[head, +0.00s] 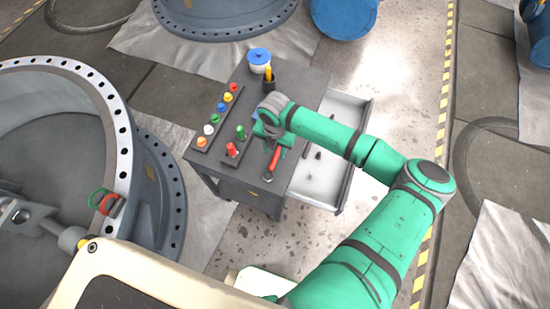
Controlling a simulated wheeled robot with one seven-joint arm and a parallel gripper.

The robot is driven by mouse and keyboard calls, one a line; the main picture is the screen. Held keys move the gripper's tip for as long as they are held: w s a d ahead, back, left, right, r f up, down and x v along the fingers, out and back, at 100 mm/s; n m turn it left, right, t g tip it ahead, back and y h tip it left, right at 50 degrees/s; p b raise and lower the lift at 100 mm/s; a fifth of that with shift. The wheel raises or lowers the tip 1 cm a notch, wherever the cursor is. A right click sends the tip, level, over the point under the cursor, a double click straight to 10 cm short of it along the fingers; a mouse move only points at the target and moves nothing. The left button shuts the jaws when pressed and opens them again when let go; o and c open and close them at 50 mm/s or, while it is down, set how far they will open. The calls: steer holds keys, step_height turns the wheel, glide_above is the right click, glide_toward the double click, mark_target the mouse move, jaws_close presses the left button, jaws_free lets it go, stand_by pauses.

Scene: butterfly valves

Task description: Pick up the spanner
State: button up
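A tool with a red handle (272,162) is at the front right of the grey cart top (250,179). It looks like the spanner, but it is too small to be certain. My gripper (268,138) is over the right part of the cart, just behind the red handle, pointing down. Its fingers are small and partly hidden by my wrist, so I cannot tell whether they are open or touch the tool.
A rack of coloured knobs (215,119) lies along the cart's left side. Red (232,150) and green (241,132) pieces stand near my gripper. A blue-lidded jar (259,61) is at the back. An open drawer (325,185) juts right. Large valve flanges (123,150) stand left.

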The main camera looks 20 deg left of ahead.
mark_target(276, 157)
step_height(276, 157, down, 4)
steer(key=shift+s+d+r, duration=0.1)
steer(key=shift+s+d, duration=0.05)
jaws_close()
steer(key=shift+r, duration=0.1)
